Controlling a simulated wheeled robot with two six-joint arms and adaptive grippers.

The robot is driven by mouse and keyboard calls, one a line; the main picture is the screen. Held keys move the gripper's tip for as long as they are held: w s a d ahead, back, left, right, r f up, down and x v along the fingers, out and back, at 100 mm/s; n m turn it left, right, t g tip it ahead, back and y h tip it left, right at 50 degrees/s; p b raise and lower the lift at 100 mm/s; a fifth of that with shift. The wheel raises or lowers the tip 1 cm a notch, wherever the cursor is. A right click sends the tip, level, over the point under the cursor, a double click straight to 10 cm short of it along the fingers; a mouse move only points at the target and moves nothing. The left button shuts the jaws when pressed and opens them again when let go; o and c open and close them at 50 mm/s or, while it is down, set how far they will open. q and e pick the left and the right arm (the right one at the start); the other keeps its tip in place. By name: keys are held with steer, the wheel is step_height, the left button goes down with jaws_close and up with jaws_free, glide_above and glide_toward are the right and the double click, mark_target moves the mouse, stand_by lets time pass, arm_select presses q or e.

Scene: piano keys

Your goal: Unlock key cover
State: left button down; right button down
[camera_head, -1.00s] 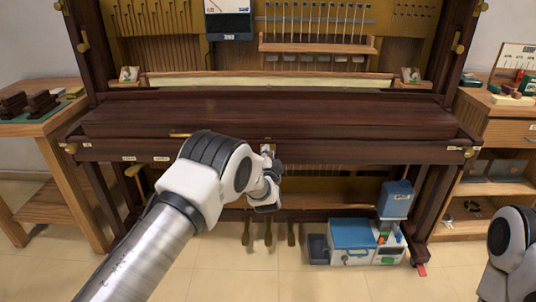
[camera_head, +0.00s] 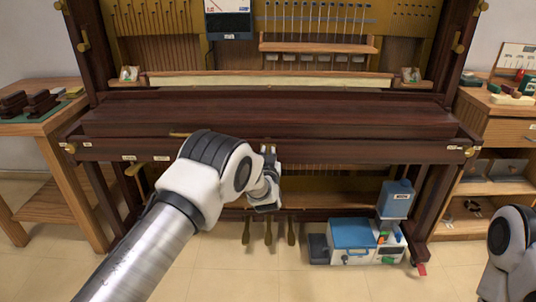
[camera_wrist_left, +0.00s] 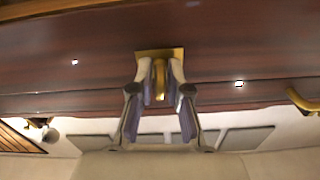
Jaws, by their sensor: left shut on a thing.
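The key cover (camera_head: 330,122) is the long dark red-brown board across the front of the piano, and it looks closed. In the left wrist view a brass latch (camera_wrist_left: 159,78) on a square brass plate (camera_wrist_left: 170,53) sits on the dark front rail (camera_wrist_left: 80,58). My left gripper (camera_wrist_left: 160,92) is shut on the brass latch, with one finger on each side of it. In the head view my left gripper (camera_head: 268,165) is at the middle of the front rail, and it hides most of the latch. My right gripper is out of view.
A brass handle (camera_wrist_left: 305,102) is right of the latch in the left wrist view. Below the piano are several pedals (camera_head: 268,232), a blue-lidded box (camera_head: 352,234) and a blue container (camera_head: 397,198). Wooden side tables stand left (camera_head: 45,128) and right (camera_head: 505,112).

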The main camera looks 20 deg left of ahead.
arm_select(q)
steer(key=shift+n, duration=0.6)
steer(key=c, duration=1.2)
jaws_free()
steer(key=shift+c, duration=0.2)
steer(key=v, duration=1.2)
